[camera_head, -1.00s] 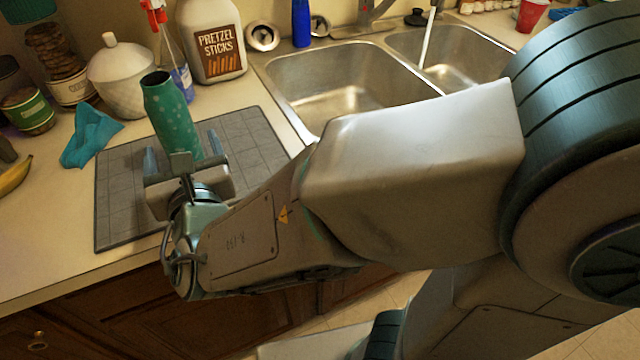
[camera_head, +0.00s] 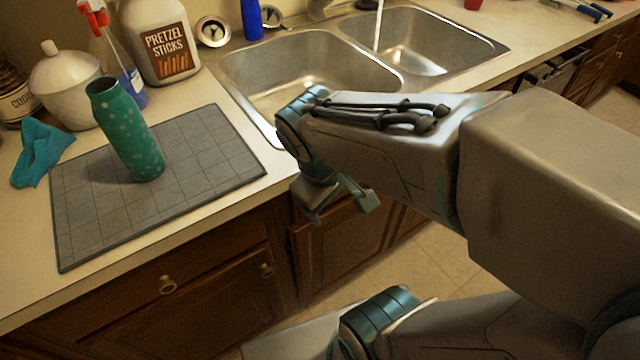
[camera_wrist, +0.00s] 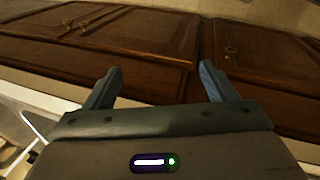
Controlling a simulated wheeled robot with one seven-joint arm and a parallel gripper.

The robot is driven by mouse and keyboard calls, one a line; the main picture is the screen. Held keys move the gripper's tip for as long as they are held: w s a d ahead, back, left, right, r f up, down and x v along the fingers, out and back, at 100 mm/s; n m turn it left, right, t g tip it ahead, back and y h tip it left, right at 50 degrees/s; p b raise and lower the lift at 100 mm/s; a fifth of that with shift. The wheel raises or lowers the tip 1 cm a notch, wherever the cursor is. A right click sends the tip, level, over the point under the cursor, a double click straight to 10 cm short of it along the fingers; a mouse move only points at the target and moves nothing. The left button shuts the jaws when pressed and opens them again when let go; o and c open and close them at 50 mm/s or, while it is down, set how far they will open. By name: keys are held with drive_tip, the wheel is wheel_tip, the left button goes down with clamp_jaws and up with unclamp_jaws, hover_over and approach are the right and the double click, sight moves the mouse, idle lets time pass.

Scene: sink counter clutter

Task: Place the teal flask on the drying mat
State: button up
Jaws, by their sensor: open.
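The teal flask (camera_head: 128,135) with pale dots stands upright on the grey drying mat (camera_head: 205,150), toward the mat's back left part. Nothing touches the flask. My gripper (camera_head: 343,212) is open and empty in the head view, in front of the counter's front edge and below the sink, well to the right of the flask and mat. In the wrist view my gripper (camera_wrist: 157,85) shows its two fingers apart, facing the wooden cabinet doors, with nothing between them. The flask is not in the wrist view.
A teal cloth (camera_head: 42,152) lies left of the mat. Behind the mat stand a white lidded jar (camera_head: 62,85), a spray bottle (camera_head: 120,65) and a pretzel sticks jug (camera_head: 160,50). The double sink (camera_head: 310,75) is to the right with its tap running. Wooden cabinets (camera_head: 170,300) are below.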

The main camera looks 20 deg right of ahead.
drive_tip(key=m+y, duration=0.1)
drive_tip(key=a+m+y, duration=0.1)
drive_tip(key=m, duration=0.2)
drive_tip(key=shift+a+r+m+y, duration=0.3)
drive_tip(key=shift+a+r+y, duration=0.1)
idle(0.9)
